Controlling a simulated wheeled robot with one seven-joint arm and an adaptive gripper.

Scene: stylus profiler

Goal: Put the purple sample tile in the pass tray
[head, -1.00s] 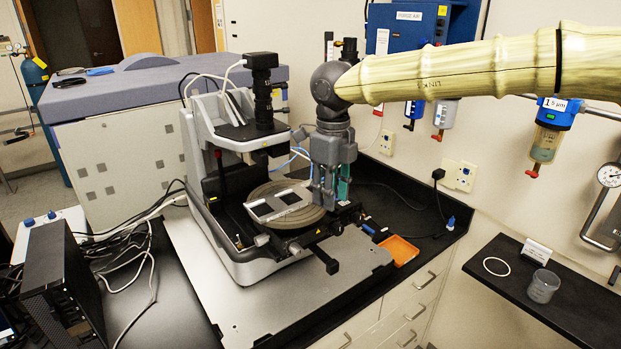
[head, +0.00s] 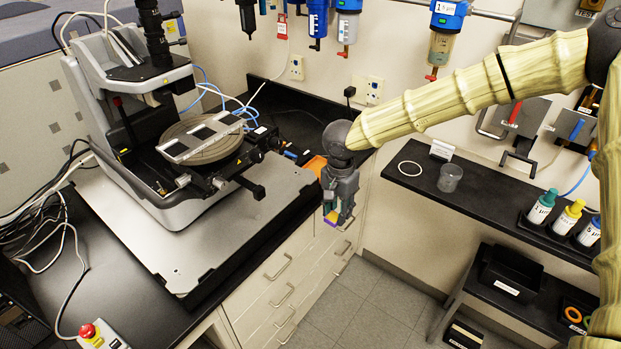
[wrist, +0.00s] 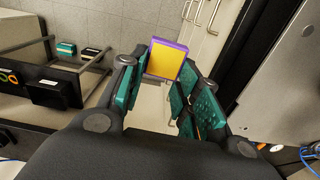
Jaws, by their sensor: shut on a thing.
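My gripper (head: 338,212) is shut on the purple sample tile (head: 331,219), which shows a purple edge and a yellow face. It hangs in the air in front of the drawers, past the bench edge. In the wrist view the tile (wrist: 170,60) sits between the tips of the teal-padded fingers. A black open tray (head: 512,270) with a white label stands on the lower right shelf, apart from my gripper. The labels are too small to read, so I cannot tell which is the pass tray.
The profiler (head: 150,130) with its round stage stands on the bench at left. An orange tray (head: 316,165) lies behind my gripper. The upper right shelf (head: 470,187) holds a ring, a cup and several bottles. Open floor lies between bench and shelves.

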